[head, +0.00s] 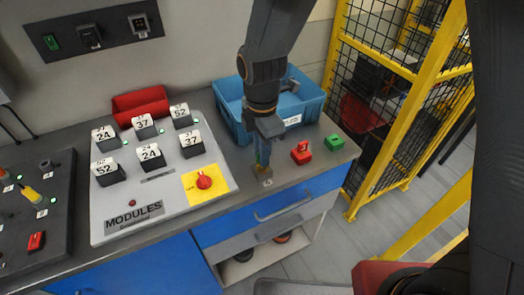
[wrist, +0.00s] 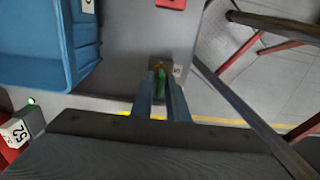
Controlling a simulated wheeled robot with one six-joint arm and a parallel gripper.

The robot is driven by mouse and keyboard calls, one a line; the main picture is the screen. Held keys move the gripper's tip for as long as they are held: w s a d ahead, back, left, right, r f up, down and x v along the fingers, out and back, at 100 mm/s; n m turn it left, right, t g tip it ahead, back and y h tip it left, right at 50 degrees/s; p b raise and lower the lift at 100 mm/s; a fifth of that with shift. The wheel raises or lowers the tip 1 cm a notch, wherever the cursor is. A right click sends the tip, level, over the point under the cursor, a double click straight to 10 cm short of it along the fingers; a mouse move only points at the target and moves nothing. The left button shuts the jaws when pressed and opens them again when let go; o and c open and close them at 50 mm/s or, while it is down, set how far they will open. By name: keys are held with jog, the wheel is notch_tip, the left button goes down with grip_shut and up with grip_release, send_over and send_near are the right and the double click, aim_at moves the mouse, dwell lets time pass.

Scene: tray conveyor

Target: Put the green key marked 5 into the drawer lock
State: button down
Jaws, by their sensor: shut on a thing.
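My gripper (head: 262,163) points down at the front part of the bench top, in front of the blue bin. In the wrist view its two blue-grey fingers (wrist: 160,90) are shut on the green key (wrist: 161,82), which shows as a narrow green strip between them. A small grey block with a white label (wrist: 178,70) that seems to read 5 sits right at the fingertips; it also shows in the head view (head: 266,182). Whether the key's lower end is in this block is hidden. The blue drawer front (head: 280,205) is below the bench edge; I cannot make out its lock.
A red block (head: 301,153) and a green block (head: 334,142) stand on the bench to the right. The blue bin (head: 235,118) is behind my gripper. The modules panel (head: 150,212) with several numbered blocks lies left. A yellow fence (head: 400,120) stands at right.

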jog(key=shift+f+b, duration=0.55)
jog(key=shift+f, duration=0.5)
jog(key=c, duration=1.6)
grip_release()
jog(key=shift+c, duration=0.2)
jog(key=shift+r+b, duration=0.95)
jog(key=shift+r, duration=2.95)
jog(key=s+d+f+m+b, duration=0.1)
jog(key=d+f+m, duration=0.1)
jog(key=d+m, duration=1)
jog(key=s+d+f+m+t+b, duration=0.1)
jog(key=d+f+m+b, duration=0.1)
jog(key=d+m, duration=1)
jog(key=shift+s+f, duration=0.25)
jog(key=shift+f, duration=0.3)
